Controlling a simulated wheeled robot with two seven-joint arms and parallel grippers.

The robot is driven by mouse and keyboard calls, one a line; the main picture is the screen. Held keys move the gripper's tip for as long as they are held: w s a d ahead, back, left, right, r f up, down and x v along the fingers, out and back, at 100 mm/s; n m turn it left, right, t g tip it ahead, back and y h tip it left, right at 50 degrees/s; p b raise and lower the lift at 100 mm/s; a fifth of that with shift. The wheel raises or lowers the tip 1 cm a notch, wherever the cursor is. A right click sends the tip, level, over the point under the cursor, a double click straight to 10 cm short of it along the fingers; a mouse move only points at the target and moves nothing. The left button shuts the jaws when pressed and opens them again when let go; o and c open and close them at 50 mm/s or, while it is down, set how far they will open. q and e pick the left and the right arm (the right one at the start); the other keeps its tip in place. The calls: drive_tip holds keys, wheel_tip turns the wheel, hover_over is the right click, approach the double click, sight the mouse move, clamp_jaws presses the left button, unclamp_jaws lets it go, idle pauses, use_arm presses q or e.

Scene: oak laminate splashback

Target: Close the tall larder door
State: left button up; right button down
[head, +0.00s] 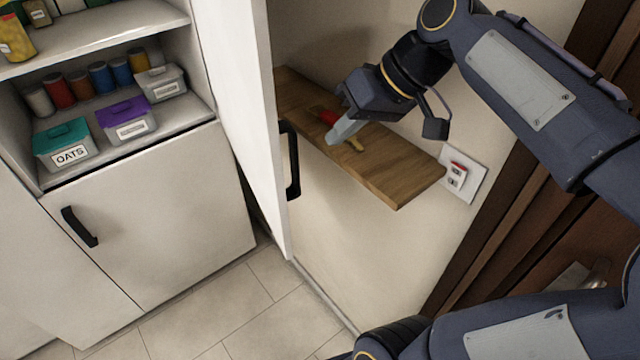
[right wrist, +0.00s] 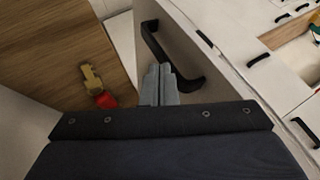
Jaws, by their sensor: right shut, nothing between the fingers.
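The tall larder door (head: 235,110) is a white panel that stands open, swung out from the cabinet on the left. Its black bar handle (head: 292,162) is on the side facing right. My right gripper (head: 334,138) is shut and empty, to the right of the handle and in front of the wooden wall shelf. In the right wrist view the closed fingertips (right wrist: 159,70) are close to the handle (right wrist: 170,62), overlapping it in the picture; I cannot tell whether they touch. My left gripper is not in view.
Larder shelves (head: 80,45) hold several jars and lidded tubs, including an oats tub (head: 65,147). A wooden wall shelf (head: 400,178) bears a red and yellow object (head: 356,144). A wall socket (head: 462,174) and a brown door are at right. Floor tiles (head: 240,310) below are clear.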

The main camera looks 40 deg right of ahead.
drive_tip(key=w+a+f+b, duration=0.1)
drive_tip(key=w+f, duration=0.4)
drive_tip(key=f, duration=0.2)
drive_tip(key=shift+w+a, duration=0.15)
drive_tip(key=shift+a, duration=0.2)
drive_tip(key=shift+f, duration=0.1)
drive_tip(key=shift+a, duration=0.15)
